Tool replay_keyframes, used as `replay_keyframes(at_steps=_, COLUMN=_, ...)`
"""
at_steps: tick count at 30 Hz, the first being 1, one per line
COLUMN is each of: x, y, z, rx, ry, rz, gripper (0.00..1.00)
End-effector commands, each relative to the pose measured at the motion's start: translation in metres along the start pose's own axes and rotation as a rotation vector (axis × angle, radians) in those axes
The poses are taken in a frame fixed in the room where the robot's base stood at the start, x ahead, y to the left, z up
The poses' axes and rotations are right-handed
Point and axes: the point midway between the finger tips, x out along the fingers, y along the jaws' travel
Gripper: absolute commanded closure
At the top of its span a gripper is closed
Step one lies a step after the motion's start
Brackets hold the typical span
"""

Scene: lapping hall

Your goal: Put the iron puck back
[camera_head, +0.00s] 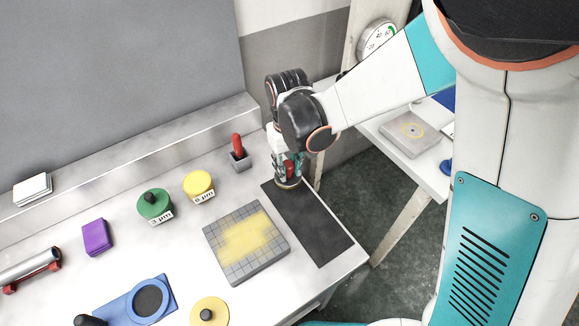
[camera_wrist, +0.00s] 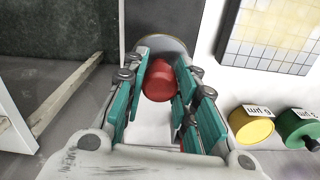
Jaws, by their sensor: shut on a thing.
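My gripper (camera_head: 286,168) is shut on the red knob (camera_wrist: 158,82) of the iron puck (camera_wrist: 172,46). In the wrist view the knob sits between the teal fingers, with the puck's grey-brown rim beyond it. In the head view the puck (camera_head: 289,184) shows under the fingers, at the far end of a dark mat (camera_head: 312,232). The puck looks upright. I cannot tell whether it touches the mat or hangs just above it. The fingers partly hide the knob in the head view.
Left of the mat lies a gridded plate (camera_head: 268,262) with yellow powder. Yellow (camera_head: 198,183) and green (camera_head: 152,208) labelled containers, a red-handled tool in a grey block (camera_head: 239,159), a purple block (camera_head: 97,237) and a blue holder (camera_head: 128,307) stand farther left. Floor lies beyond the table's right edge.

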Motion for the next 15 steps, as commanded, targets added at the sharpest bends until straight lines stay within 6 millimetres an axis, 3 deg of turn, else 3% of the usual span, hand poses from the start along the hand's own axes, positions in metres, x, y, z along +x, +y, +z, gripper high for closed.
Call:
replay_keyframes(at_steps=3, x=0.017, y=0.0, z=0.0, rx=0.0, ry=0.0, rz=0.0, gripper=1.0)
replay_keyframes(at_steps=11, x=0.033, y=0.0, z=0.0, rx=0.0, ry=0.0, rz=0.0, gripper=1.0)
replay_keyframes(at_steps=15, x=0.055, y=0.0, z=0.0, rx=0.0, ry=0.0, rz=0.0, gripper=1.0)
